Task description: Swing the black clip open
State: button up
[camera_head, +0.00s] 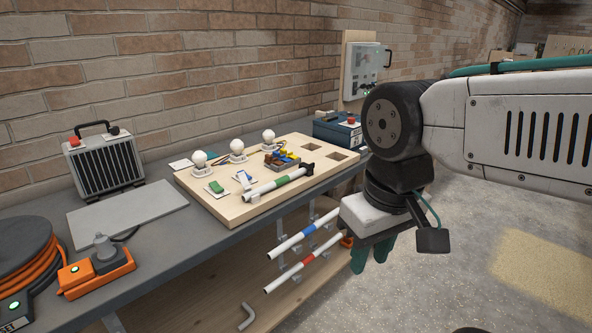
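The black clip (308,169) is small in the head view, at the right end of a white tube with a green band (280,183). The tube lies along the front edge of the wooden board (235,210) on the bench. The clip seems to be around or against the tube's end; whether it is open or closed is too small to tell. My gripper (371,255) points down, to the right of the clip and in front of the bench edge. Its two teal fingers stand apart with nothing seen between them. My arm comes in from the right.
The board carries several bulbs (237,147), coloured connectors (281,159) and square holes. Tubes with blue (308,230) and red (308,261) bands sit below the bench edge near my gripper. A blue box (337,129) stands behind. Floor at the right is clear.

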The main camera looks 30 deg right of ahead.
aim_at(310, 165)
jog(key=u, duration=0.3)
jog(key=i, duration=1.2)
jog(key=z, duration=0.35)
